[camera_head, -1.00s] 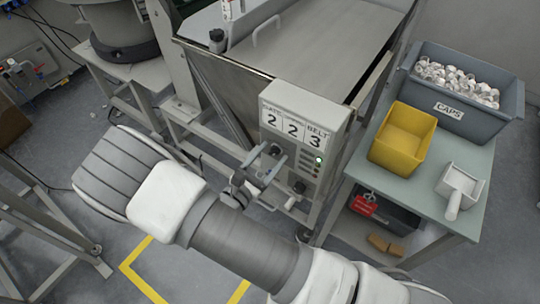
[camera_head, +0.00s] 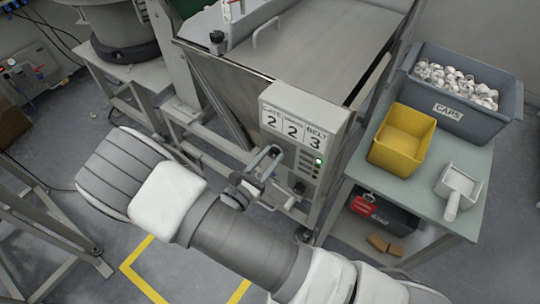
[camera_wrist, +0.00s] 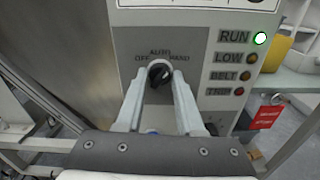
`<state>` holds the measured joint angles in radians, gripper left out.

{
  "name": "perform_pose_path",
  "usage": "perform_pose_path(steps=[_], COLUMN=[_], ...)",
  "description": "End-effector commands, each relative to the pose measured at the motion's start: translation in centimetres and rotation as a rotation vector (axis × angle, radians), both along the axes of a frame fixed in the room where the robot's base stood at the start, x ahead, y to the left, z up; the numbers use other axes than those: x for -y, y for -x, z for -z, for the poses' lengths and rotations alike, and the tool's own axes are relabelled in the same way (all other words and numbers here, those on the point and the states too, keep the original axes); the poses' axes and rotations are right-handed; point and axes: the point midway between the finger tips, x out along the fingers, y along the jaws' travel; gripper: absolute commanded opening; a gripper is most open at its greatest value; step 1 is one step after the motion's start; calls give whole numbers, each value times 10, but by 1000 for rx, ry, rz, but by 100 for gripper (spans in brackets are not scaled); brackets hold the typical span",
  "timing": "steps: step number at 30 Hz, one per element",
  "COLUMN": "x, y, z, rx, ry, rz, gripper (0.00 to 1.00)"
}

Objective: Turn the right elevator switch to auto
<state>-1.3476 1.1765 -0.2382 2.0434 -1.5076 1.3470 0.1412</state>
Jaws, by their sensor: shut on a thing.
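My gripper (camera_wrist: 159,82) has a finger on each side of a black rotary switch (camera_wrist: 160,73) and is shut on it. The switch sits on the grey control box (camera_wrist: 205,40) under the labels OFF, AUTO and HAND, with AUTO at the top. Its pointer direction is hard to tell. In the head view my gripper (camera_head: 266,164) is at the front of the control box (camera_head: 334,135), and it hides the switch there. Another black knob (camera_head: 298,187) is lower right on the box. Which elevator the held switch belongs to cannot be read.
The lit RUN lamp (camera_wrist: 260,39) tops a column with LOW, BELT and another lamp. A table to the right holds a yellow bin (camera_head: 402,138), a grey caps bin (camera_head: 465,95) and a white scoop (camera_head: 459,188). A red tag (camera_head: 363,204) hangs below.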

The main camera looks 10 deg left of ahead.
Motion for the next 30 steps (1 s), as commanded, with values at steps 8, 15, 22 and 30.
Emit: perform_pose_path(steps=[8,15,22,30], x=[0,0,0,0], y=[0,1,0,0], z=[-2,-2,-1,0], rx=[-84,-159,-215,-252], ry=[203,387,522,608], rz=[-1,-1,-1,-1], gripper=[0,0,0,0])
